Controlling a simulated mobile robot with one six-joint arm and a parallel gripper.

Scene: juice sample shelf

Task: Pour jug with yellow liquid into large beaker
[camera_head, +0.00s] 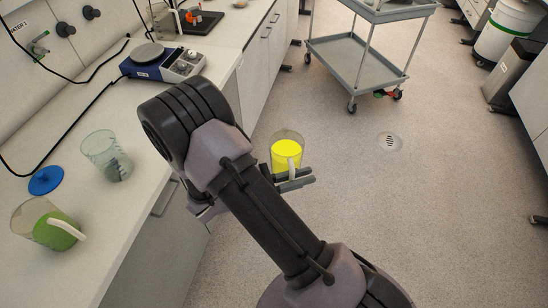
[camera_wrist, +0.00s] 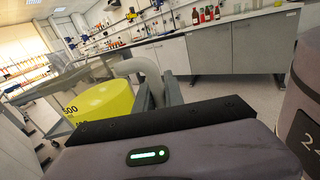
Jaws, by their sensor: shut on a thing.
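A clear jug with yellow liquid (camera_head: 286,150) is held off the counter, over the floor in front of the cabinets. My gripper (camera_head: 294,182) is shut on its pale handle. In the wrist view the jug's yellow body (camera_wrist: 98,108) and handle (camera_wrist: 143,76) show between and beside my gripper's fingers (camera_wrist: 160,92). The jug looks upright in the head view. A clear, greenish glass beaker (camera_head: 103,152) stands on the counter at the left, with a grey shape at its lower right side. I cannot tell for sure that it is the large beaker.
A jug with green liquid (camera_head: 52,228) and a blue lid (camera_head: 46,180) are on the left counter (camera_head: 95,255). A blue hotplate stirrer (camera_head: 163,63) stands farther back. A grey cart (camera_head: 360,60) is on the floor. The floor between is clear.

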